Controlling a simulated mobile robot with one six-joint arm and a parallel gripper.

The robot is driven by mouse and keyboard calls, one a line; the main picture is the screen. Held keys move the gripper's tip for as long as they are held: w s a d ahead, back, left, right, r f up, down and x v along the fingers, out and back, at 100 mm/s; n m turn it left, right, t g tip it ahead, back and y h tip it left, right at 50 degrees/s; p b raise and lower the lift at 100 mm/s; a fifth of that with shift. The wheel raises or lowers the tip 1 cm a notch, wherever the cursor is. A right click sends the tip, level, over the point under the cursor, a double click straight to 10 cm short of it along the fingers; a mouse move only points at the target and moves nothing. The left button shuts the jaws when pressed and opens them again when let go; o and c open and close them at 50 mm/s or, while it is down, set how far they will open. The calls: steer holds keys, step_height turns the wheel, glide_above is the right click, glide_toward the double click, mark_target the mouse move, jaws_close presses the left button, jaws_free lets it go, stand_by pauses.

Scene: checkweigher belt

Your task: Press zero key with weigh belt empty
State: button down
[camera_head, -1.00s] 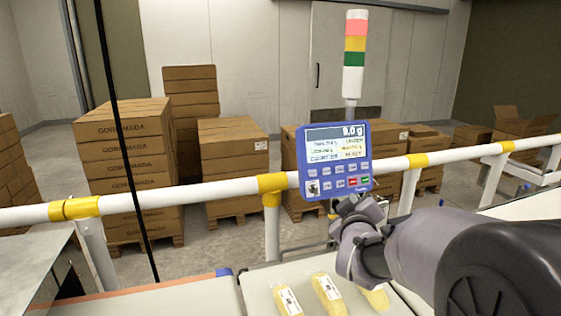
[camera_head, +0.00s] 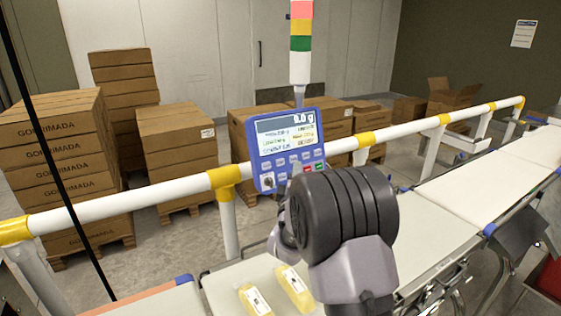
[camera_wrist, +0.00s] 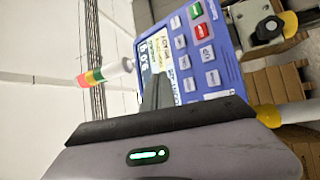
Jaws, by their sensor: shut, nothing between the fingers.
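The blue control panel (camera_head: 253,160) hangs at the white rail, with a lit display (camera_head: 286,138) and rows of small keys. The large figure looks like 0.0 g, but it is blurred. Key labels are too small to read, so I cannot tell which is the zero key. The panel fills the upper middle of the wrist view (camera_wrist: 222,68), turned sideways, with red and green keys. My gripper (camera_wrist: 157,88) is shut and empty in front of the panel; contact cannot be judged. Yellow packs (camera_head: 292,287) lie on a pale belt (camera_head: 222,284).
The white rail (camera_head: 120,204) with yellow joints runs across the scene. A signal tower (camera_head: 300,60) stands behind the panel. Stacked cartons (camera_head: 60,145) stand beyond the rail. Another pale belt (camera_head: 490,185) at right looks bare.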

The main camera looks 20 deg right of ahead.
mark_target(284, 158)
steer(key=shift+w+a+f, duration=0.2)
steer(key=shift+w+f, duration=0.1)
steer(key=shift+w, duration=0.75)
steer(key=shift+w+a+f, duration=0.25)
steer(key=shift+w+f, duration=0.1)
steer(key=shift+w, duration=0.7)
steer(key=shift+w+a+f, duration=0.2)
steer(key=shift+w+f, duration=0.1)
steer(key=shift+w, duration=0.75)
steer(key=shift+w+f, duration=0.1)
steer(key=shift+w, duration=0.3)
steer(key=shift+w+a+f+b, duration=0.1)
steer(key=shift+w+a+b, duration=0.05)
steer(key=shift+w+b, duration=0.25)
steer(key=shift+s, duration=0.1)
steer(key=shift+s+r+b, duration=0.2)
steer(key=shift+s+b, duration=0.3)
steer(key=shift+s, duration=0.2)
steer(key=shift+d, duration=0.2)
